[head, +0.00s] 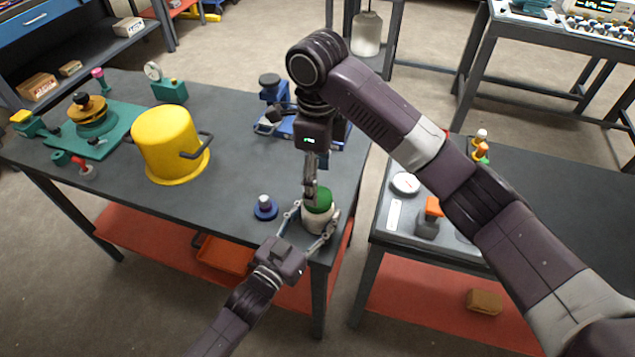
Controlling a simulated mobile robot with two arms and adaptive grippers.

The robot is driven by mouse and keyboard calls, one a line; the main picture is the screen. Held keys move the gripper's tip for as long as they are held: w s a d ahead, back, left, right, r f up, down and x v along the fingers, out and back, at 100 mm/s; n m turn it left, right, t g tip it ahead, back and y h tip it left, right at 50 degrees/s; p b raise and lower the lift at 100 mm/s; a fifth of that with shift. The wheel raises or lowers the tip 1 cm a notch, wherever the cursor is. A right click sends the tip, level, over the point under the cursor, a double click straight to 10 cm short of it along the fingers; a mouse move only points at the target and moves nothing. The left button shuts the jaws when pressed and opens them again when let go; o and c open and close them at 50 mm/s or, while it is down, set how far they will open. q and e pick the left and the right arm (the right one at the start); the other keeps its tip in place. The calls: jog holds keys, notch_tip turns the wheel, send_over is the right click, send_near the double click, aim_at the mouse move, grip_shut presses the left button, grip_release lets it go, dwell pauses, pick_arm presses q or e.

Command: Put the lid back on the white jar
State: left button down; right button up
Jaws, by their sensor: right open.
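The white jar (316,220) stands upright near the front right corner of the left workbench. The green lid (321,201) is at the jar's mouth, level as far as I can see; I cannot tell whether it is fully seated. My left gripper (314,222) comes from below in the picture, its two fingers on opposite sides of the jar and appearing to touch it. My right gripper (311,188) points down from above, its fingers open at the lid and partly covering it. I cannot tell whether they touch the lid.
A small blue part (265,208) stands just left of the jar. A yellow pot (168,147) and a teal fixture (97,128) are farther left. A blue vise (272,92) is behind my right gripper. A gap separates this bench from the right bench (560,190).

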jog(key=shift+c, duration=0.4)
jog(key=n, duration=0.3)
jog(key=shift+a+r+n, duration=0.1)
jog(key=shift+r+n, duration=0.1)
jog(key=shift+n, duration=0.2)
jog(key=n, duration=0.5)
jog(key=shift+r, duration=0.25)
jog(key=n, duration=0.5)
jog(key=shift+a+r, duration=0.1)
jog(key=shift+r, duration=0.1)
jog(key=n, duration=0.5)
jog(key=shift+r, duration=0.2)
jog(key=n, duration=0.5)
jog(key=shift+r, duration=0.2)
jog(key=n, duration=0.5)
jog(key=shift+r, duration=0.2)
jog(key=n, duration=0.5)
jog(key=shift+r, duration=0.15)
jog(key=n, duration=0.6)
jog(key=shift+d+r, duration=0.15)
jog(key=shift+d, duration=0.05)
